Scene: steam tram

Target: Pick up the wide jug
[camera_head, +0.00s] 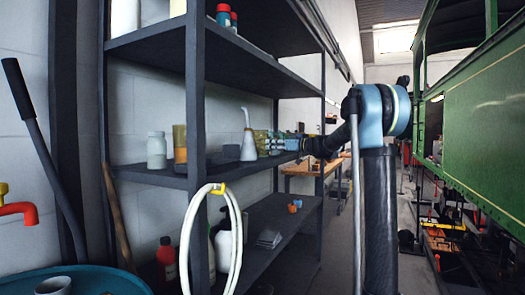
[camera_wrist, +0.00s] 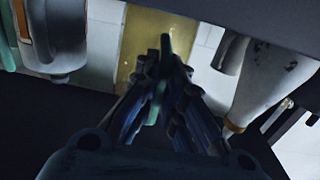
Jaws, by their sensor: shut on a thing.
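The wide jug, as I take it, is a yellow-olive, see-through vessel (camera_head: 261,139) on the middle shelf in the head view. Its yellow wall also shows in the wrist view (camera_wrist: 148,32), straight beyond my fingertips. My gripper (camera_head: 274,143) reaches in from the right at shelf height, beside the jug. In the wrist view my gripper (camera_wrist: 160,62) has its fingers closed together, with a thin greenish piece between them, seemingly the jug's handle. The fingers hide most of the grip. I cannot tell whether the jug is clear of the shelf.
A white spouted cone bottle (camera_head: 248,148) stands just left of the jug. Farther left are an amber container (camera_head: 180,143) and a pale bottle (camera_head: 156,150). The shelf above (camera_head: 270,72) leaves limited height. A coiled hose (camera_head: 190,235) hangs from the front post.

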